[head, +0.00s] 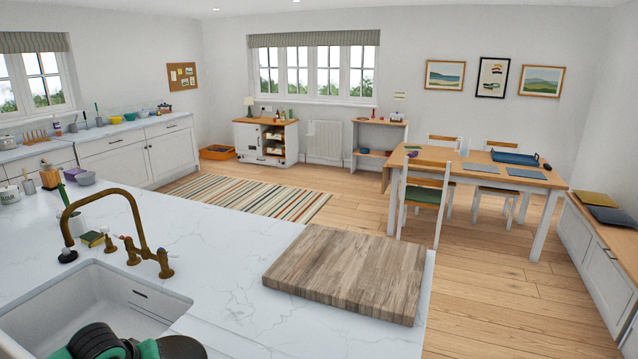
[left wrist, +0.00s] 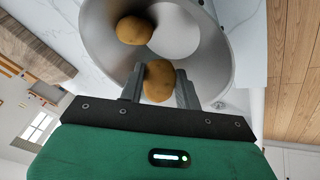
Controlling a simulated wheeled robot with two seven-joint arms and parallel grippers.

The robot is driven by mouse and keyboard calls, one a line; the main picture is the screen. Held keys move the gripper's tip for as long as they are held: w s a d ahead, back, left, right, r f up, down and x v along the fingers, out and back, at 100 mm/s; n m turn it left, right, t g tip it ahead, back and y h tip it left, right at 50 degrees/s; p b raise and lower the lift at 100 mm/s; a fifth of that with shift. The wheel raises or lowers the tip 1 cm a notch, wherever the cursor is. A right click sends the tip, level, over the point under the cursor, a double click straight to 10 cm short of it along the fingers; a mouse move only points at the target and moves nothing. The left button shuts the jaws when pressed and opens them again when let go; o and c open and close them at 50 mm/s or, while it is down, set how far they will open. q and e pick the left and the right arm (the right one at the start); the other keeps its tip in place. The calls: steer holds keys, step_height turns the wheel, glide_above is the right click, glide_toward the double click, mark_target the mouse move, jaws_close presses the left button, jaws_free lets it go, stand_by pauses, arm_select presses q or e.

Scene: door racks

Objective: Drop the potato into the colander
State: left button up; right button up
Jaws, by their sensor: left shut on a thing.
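In the left wrist view my left gripper (left wrist: 160,70) is shut on a brown potato (left wrist: 158,84), with one finger on each side of it. The grey colander (left wrist: 221,62) lies beyond the fingers, its opening facing the camera. The held potato overlaps the colander's inside in the picture; its exact height over it is hard to tell. A second potato (left wrist: 134,30) is inside the colander, near the top of the view. In the head view only green and black parts of my arm show at the bottom edge, and the colander cannot be made out. My right gripper is not in view.
A white sink (head: 95,300) with a brass tap (head: 140,240) is at the left of the marble counter (head: 225,235). A thick wooden board (head: 350,270) lies on the counter at right. The counter between tap and board is clear.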

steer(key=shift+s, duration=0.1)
arm_select(q)
steer(key=o, duration=0.9)
steer(key=shift+o, duration=0.7)
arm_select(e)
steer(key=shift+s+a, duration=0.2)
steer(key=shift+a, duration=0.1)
arm_select(q)
steer(key=shift+s+r, duration=0.15)
steer(key=shift+r, duration=0.1)
steer(key=b+v, duration=0.4)
steer(key=v, duration=0.9)
steer(key=shift+r, duration=0.2)
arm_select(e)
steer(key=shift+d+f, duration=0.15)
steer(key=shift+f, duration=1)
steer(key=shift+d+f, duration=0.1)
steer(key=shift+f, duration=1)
arm_select(q)
steer(key=shift+s+f, duration=0.1)
